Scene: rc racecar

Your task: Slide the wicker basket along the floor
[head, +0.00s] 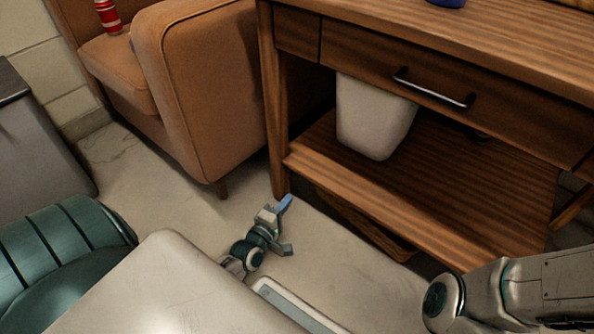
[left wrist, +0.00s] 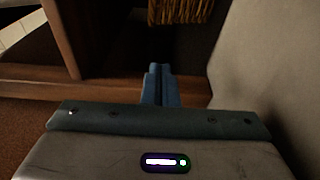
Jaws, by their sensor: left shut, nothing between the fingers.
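A brown, woven-looking thing (head: 365,222), which seems to be the wicker basket, is on the floor under the low shelf of the wooden desk. Most of it is hidden by the shelf. In the left wrist view a yellow-brown, strand-like edge (left wrist: 180,12) shows at the top, likely the same basket. My left gripper (head: 284,204) is low near the desk's front left leg, left of the basket and apart from it. Its blue fingers (left wrist: 160,85) are together in the left wrist view, with nothing between them. My right arm shows at the lower right; its gripper is out of view.
The wooden desk (head: 430,68) overhangs the basket, and its low shelf (head: 470,205) closes off the space above. A white bin (head: 372,118) stands on that shelf. An orange-brown armchair (head: 212,90) is at left. Some pale floor (head: 150,185) is clear before the armchair.

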